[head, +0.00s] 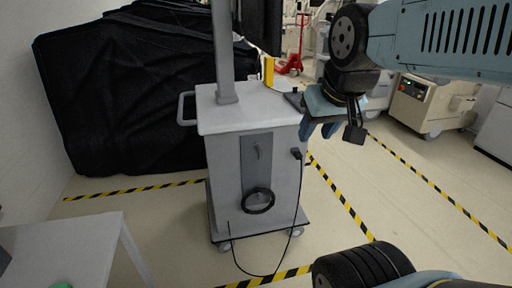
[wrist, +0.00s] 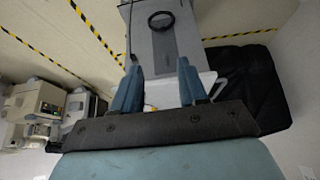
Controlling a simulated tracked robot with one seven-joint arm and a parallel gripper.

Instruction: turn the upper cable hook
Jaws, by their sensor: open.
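The upper cable hook (head: 257,152) is a small grey piece high on the darker panel (head: 256,172) of the grey cart's front. A black cable coil (head: 258,200) hangs lower on that panel, around the lower hook. In the wrist view the coil (wrist: 161,21) shows at the top, and I cannot make out the upper hook there. My gripper (head: 318,131) is to the right of the cart's top edge in the head view, apart from the hook. Its blue fingers (wrist: 160,66) are spread with nothing between them.
The grey cart (head: 222,178) carries a post (head: 225,60) and a yellow item (head: 268,72). A black plug (head: 296,154) with a hanging cable is at its right front. A black-covered shape (head: 130,90) stands behind, a pale table (head: 70,245) at front left.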

